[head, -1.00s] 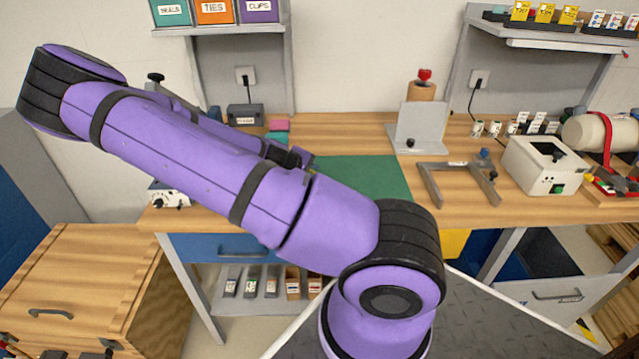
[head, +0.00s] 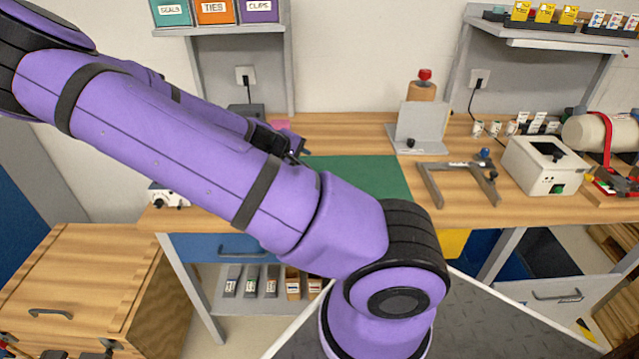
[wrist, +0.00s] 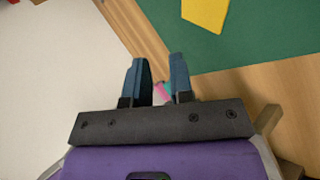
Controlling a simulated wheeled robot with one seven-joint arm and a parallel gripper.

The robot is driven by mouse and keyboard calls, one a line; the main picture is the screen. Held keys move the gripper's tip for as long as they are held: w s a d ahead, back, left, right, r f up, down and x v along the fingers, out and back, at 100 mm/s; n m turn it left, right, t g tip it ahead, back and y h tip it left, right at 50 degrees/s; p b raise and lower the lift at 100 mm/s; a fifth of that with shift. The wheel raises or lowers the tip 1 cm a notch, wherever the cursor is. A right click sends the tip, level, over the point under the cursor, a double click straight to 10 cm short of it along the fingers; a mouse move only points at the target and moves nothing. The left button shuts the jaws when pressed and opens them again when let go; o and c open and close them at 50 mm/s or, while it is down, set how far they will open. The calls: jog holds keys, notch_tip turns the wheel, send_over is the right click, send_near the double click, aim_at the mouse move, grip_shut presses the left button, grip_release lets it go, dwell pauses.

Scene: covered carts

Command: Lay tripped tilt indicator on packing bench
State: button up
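The packing bench (head: 470,212) has a wooden top with a green mat (head: 375,178) on it. The mat also shows in the wrist view (wrist: 240,38), with a flat yellow piece (wrist: 206,12) on it, cut off by the top edge.
A grey upright plate on a stand (head: 420,128), a grey U-shaped frame (head: 458,182) and a white box device (head: 545,165) stand right of the mat. A wooden chest (head: 85,275) is at lower left. Shelves with bins (head: 215,12) hang above. Bare wood lies along the bench front.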

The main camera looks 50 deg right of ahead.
jog(key=r, duration=0.1)
jog(key=a+r, duration=0.1)
jog(key=r, duration=0.1)
dwell(0.4)
jog(key=s+a+r+m+t+y, duration=0.1)
jog(key=s+a+r+y, duration=0.2)
jog(key=a, duration=0.4)
jog(key=a+r+m+y, duration=0.1)
jog(key=a+r+y, duration=0.2)
jog(key=a+y, duration=0.3)
jog(key=s+a+r+n+t, duration=0.1)
jog(key=s+a+r, duration=0.2)
jog(key=s+r, duration=0.2)
jog(key=s+a+r+t, duration=0.2)
jog(key=s+a+r, duration=0.2)
jog(key=r, duration=0.4)
jog(key=s+a+r+n+t+y, duration=0.1)
jog(key=s+a+r, duration=0.2)
jog(key=s+r, duration=0.4)
jog(key=shift+a+r+n+t, duration=0.3)
jog(key=shift+a+t, duration=0.1)
